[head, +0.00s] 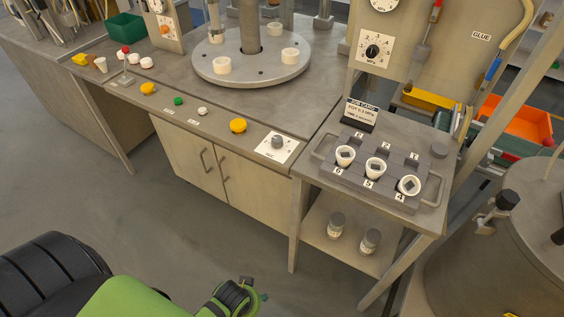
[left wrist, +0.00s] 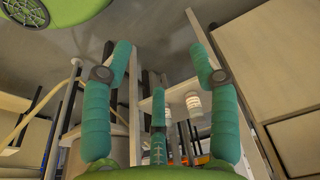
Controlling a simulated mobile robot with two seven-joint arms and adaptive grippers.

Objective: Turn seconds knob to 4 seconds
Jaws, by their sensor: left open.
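The seconds knob (head: 278,142) is a grey round knob on a white square dial plate marked SEC. It sits on the right end of the long bench top, near its front edge. Its exact pointer setting is too small to read. My left arm shows at the bottom of the head view, low in front of the bench and well short of the knob. In the left wrist view my left gripper (left wrist: 162,60) has its teal fingers spread, with nothing between them. The knob does not show clearly in that view. My right gripper is not in view.
A side table right of the knob holds a tray (head: 322,176) with several white cups and a job card (head: 361,114). Two jars stand on its lower shelf (head: 318,233). Yellow buttons (head: 238,126) lie left of the knob. A round turntable (head: 252,70) stands behind. Floor before the bench is clear.

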